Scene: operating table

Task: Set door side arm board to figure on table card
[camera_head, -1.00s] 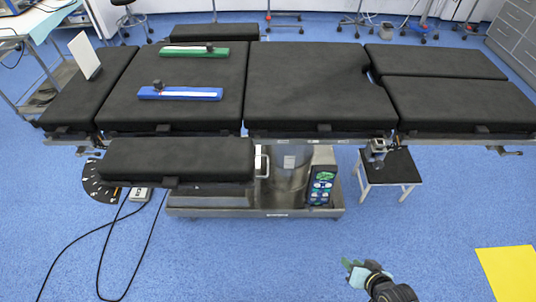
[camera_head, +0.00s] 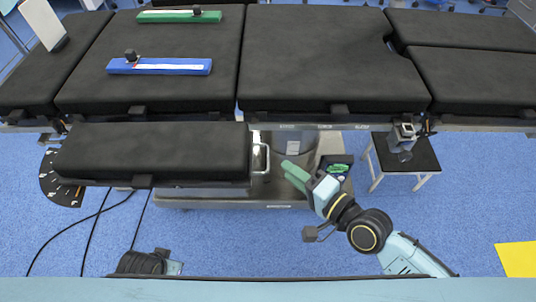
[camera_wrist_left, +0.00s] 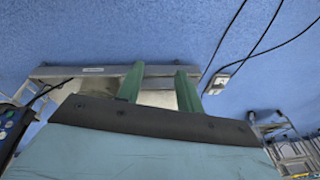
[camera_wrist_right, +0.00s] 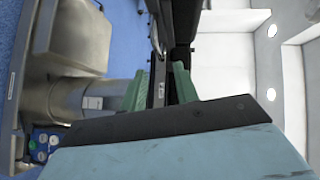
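The near-side arm board (camera_head: 150,152) is a black padded board lying along the table's near side, with a metal loop handle (camera_head: 261,158) at its right end. A black dial plate with pale marks (camera_head: 60,182) shows below its left end. A white card (camera_head: 43,22) stands tilted on the table's left section; its figure is not readable. My right gripper (camera_head: 290,171) is below and right of the handle, apart from it; its green fingers are spread in the right wrist view (camera_wrist_right: 160,90), with a dark bar visible between them. My left gripper (camera_wrist_left: 158,85) is open and empty in the left wrist view.
A small black-topped stool (camera_head: 405,155) stands right. Cables cross the floor at left.

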